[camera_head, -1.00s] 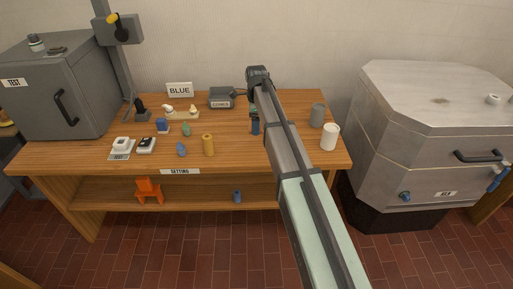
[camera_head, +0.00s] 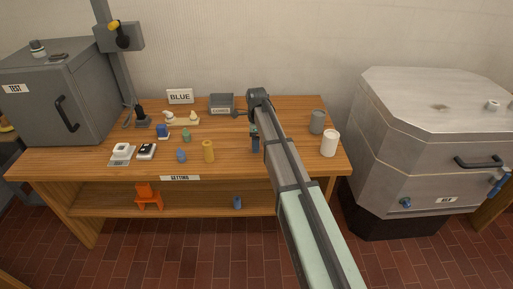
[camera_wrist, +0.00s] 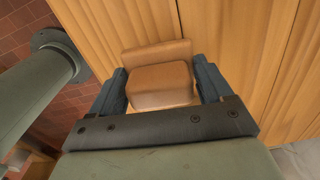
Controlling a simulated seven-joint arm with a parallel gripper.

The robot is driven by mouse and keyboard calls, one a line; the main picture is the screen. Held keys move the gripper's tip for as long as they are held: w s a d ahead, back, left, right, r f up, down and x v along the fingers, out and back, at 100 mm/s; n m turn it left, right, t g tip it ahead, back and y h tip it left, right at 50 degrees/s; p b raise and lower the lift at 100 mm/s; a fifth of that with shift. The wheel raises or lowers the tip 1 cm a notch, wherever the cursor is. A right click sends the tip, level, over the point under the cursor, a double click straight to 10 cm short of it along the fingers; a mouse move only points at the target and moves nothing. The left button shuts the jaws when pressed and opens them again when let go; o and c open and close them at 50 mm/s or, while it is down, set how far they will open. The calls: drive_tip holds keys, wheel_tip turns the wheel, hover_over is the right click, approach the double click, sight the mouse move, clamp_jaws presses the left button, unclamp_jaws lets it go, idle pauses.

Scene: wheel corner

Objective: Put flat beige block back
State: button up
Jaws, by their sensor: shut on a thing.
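In the wrist view a tan block (camera_wrist: 160,84), which I take for the flat beige block, sits between the two blue fingers of my gripper (camera_wrist: 162,84). The fingers are shut on its sides. It has a broad near face and a raised strip along its far edge. Wooden boards lie behind it; I cannot tell whether it touches them. In the head view my gripper (camera_head: 255,140) is over the right half of the wooden bench, pointing down, and my arm hides the block.
A grey cup (camera_head: 317,121) and a white cup (camera_head: 329,143) stand to the right.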

drive_tip(key=shift+f, duration=1.8)
drive_tip(key=shift+f, duration=0.1)
drive_tip(key=o, duration=0.8)
drive_tip(key=shift+f, duration=0.1)
drive_tip(key=shift+o, duration=0.2)
drive_tip(key=r, duration=1.4)
drive_tip(key=shift+w+a, duration=0.2)
drive_tip(key=shift+a, duration=0.05)
